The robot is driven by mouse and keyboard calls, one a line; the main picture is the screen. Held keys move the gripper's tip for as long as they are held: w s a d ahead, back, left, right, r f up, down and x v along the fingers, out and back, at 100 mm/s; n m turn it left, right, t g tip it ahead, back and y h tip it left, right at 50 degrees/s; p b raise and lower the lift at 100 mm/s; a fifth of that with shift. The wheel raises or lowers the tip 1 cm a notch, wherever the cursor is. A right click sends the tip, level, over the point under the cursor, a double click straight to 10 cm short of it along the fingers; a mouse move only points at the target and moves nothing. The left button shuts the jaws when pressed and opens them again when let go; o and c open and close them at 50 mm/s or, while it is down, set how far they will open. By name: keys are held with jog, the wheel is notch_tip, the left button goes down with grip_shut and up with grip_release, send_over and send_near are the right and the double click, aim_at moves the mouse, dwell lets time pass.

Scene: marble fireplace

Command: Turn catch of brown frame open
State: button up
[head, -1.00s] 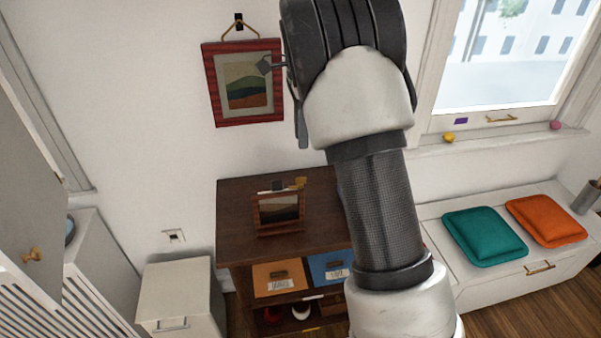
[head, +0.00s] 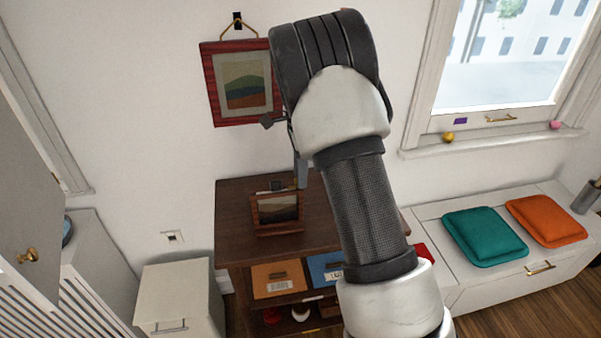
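The brown frame (head: 277,226) stands upright on top of the dark wooden cabinet, its picture facing me. A small dark part (head: 278,185) shows just behind its top edge; I cannot tell whether this is the catch. My gripper (head: 302,174) points down just behind and to the right of the frame's upper right corner, as seen in the picture. Only a grey finger shows; the rest is hidden behind my wrist and arm. I cannot tell its opening or whether it touches the frame.
The cabinet top (head: 236,200) is clear to the left of the frame. A red-framed picture (head: 207,85) hangs on the wall above. A windowsill (head: 490,138) and a bench with cushions (head: 484,236) are right.

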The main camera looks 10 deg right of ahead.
grip_shut()
jog(key=shift+n, duration=0.4)
jog(key=n, duration=0.2)
jog(key=shift+n+p, duration=0.3)
jog(key=shift+n, duration=0.1)
jog(key=n, duration=0.3)
jog(key=shift+w+n, duration=0.1)
jog(key=shift+n, duration=0.2)
jog(key=n, duration=0.5)
jog(key=shift+p, duration=0.35)
jog(key=n, duration=0.5)
jog(key=shift+n, duration=0.3)
jog(key=shift+a, duration=0.1)
